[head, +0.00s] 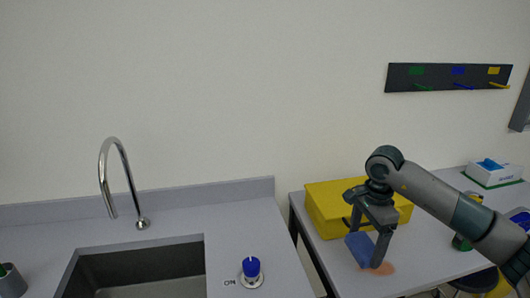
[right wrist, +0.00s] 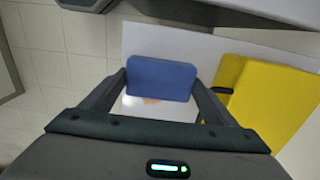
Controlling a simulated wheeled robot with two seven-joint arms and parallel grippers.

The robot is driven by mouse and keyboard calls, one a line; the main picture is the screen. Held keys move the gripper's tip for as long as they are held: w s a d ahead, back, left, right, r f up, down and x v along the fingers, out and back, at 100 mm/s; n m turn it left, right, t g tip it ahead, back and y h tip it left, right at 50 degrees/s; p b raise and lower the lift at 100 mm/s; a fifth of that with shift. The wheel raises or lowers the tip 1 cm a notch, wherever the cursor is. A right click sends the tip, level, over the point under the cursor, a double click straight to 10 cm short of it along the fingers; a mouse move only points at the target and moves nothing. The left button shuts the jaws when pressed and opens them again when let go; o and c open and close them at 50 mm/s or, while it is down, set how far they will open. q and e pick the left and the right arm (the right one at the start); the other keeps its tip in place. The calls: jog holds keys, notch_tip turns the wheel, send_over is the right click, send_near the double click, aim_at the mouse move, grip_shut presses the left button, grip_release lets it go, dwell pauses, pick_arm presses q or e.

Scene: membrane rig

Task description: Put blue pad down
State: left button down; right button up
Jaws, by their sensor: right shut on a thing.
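The blue pad (head: 358,249) is a flat blue block between the fingers of my right gripper (head: 367,250) in the head view. The right wrist view shows the same pad (right wrist: 160,78) gripped at its two sides by the right gripper (right wrist: 158,92), which is shut on it. The pad is held over the right table, beside the front of the yellow box (head: 322,212). An orange patch (head: 383,269) shows on the table just right of the pad. I cannot tell whether the pad touches the table. My left gripper does not show.
The yellow box (right wrist: 270,95) stands close to the right gripper. A white box with blue on top (head: 493,173) stands at the far right. A wall rack (head: 440,77) with coloured pegs hangs above. The sink (head: 140,270) and a blue knob (head: 251,268) are at left.

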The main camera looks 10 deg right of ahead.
pick_arm(q)
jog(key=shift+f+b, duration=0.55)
jog(key=shift+b, duration=0.05)
pick_arm(e)
jog(key=s+a+n, duration=0.6)
jog(key=a+n, duration=0.3)
jog(key=s+a+n, duration=0.6)
jog(key=a+n, duration=0.2)
jog(key=shift+a+n, duration=0.4)
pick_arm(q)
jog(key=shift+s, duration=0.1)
pick_arm(e)
jog(key=shift+f, duration=0.15)
